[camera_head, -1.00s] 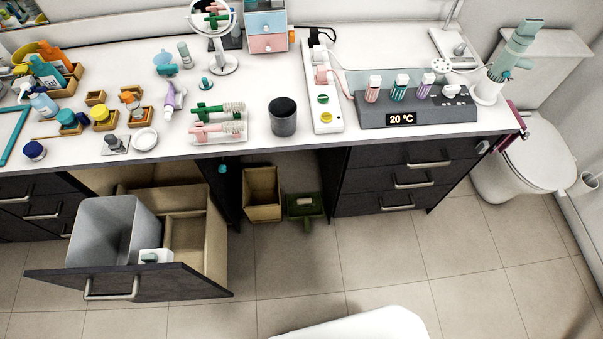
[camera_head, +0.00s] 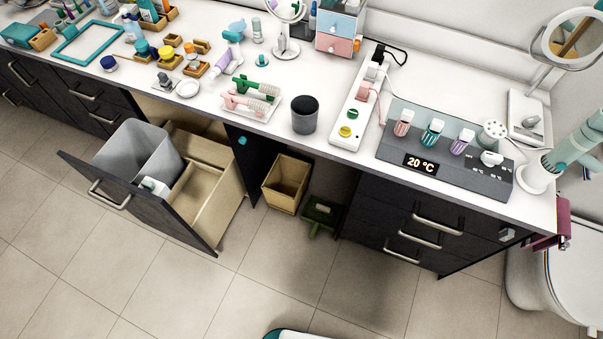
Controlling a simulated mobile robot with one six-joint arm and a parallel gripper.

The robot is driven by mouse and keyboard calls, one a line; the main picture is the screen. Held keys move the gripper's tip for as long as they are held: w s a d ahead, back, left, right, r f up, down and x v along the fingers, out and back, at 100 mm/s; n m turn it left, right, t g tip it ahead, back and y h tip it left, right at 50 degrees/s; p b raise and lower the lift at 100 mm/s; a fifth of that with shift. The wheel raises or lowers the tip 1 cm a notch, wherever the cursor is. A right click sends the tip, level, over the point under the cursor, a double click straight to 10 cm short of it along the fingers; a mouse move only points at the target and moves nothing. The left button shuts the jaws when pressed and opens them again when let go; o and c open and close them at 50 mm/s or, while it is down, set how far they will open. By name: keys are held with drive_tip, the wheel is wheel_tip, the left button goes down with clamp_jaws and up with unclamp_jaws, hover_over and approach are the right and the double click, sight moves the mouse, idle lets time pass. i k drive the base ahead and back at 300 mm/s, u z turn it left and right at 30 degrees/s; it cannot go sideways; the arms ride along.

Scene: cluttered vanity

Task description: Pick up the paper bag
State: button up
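A tan, open-topped container that looks like the paper bag (camera_head: 286,184) stands upright on the floor in the open space under the counter. Its top is open and its inside looks empty. It is between a dark cabinet panel on its left and a small green stool-like object (camera_head: 321,214) on its right. My gripper is not in view. A white shape with a teal edge shows at the bottom edge; I cannot tell which part it is.
A drawer (camera_head: 146,211) with a grey bin (camera_head: 140,151) stands pulled out to the left of the bag. A dark drawer cabinet (camera_head: 400,215) is on the right. The cluttered white counter (camera_head: 330,155) overhangs the space. The tiled floor (camera_head: 290,275) in front is clear.

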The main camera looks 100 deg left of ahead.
sight(284, 188)
drive_tip(key=u, duration=1.1)
drive_tip(key=k, duration=0.1)
drive_tip(key=z, duration=3)
drive_tip(key=k, duration=1)
drive_tip(key=z, duration=5.85)
